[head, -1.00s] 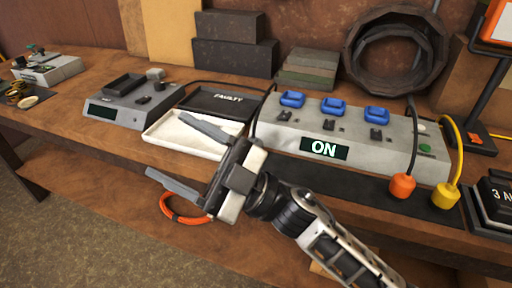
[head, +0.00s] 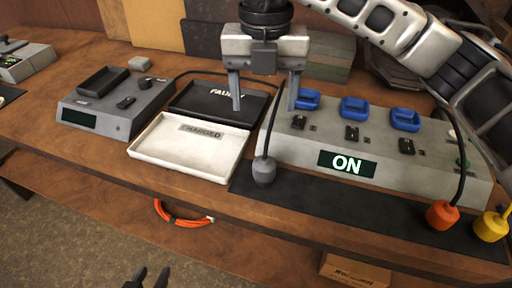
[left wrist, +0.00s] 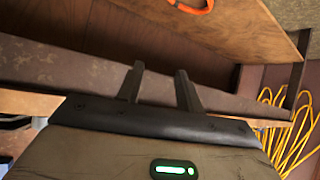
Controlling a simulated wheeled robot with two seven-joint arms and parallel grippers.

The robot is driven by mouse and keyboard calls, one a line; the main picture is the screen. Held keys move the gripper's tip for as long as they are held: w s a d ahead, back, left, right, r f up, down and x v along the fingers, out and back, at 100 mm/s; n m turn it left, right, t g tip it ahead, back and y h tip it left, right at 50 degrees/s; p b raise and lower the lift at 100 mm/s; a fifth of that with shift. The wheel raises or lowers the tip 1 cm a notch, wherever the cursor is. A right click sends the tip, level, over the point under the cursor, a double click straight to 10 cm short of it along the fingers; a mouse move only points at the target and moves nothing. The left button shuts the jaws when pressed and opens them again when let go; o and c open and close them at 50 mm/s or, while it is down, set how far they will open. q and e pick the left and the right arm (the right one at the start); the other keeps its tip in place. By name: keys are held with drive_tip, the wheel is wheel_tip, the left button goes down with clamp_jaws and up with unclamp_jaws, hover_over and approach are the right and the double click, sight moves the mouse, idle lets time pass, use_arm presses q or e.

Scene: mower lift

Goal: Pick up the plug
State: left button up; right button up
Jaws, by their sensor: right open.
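A grey plug (head: 264,171) stands on the dark mat at the charger's left front corner, its black cord rising from its top. An orange plug (head: 442,214) and a yellow plug (head: 491,227) are at the charger's right end. My right gripper (head: 265,106) is open and empty, fingers pointing down above the grey plug, apart from it. The cord passes close to its right finger; I cannot tell if they touch. My left gripper (head: 150,279) shows only its fingertips at the bottom edge. In the left wrist view (left wrist: 158,80) its fingers are apart and empty.
The grey charger (head: 390,168) reads ON and has several blue holders. Left of it are a white CHARGED tray (head: 180,160), a black FAULTY tray (head: 195,98) and a grey tester (head: 95,120). An orange cable loop (head: 180,219) lies on the lower shelf.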

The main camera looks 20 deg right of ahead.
hover_over(265, 160)
wheel_tip(265, 160, down, 5)
drive_tip(key=shift+a+f, duration=0.1)
drive_tip(key=shift+f, duration=0.1)
wheel_tip(265, 160, down, 4)
drive_tip(key=shift+r+p, duration=0.1)
drive_tip(key=shift+p, duration=0.3)
wheel_tip(265, 160, down, 6)
drive_tip(key=shift+r+p, duration=0.25)
drive_tip(key=shift+p, duration=0.4)
drive_tip(key=shift+f, duration=0.2)
use_arm(q)
drive_tip(key=shift+s+a, duration=0.1)
drive_tip(key=shift+s, duration=0.95)
use_arm(e)
drive_tip(key=c, duration=1.1)
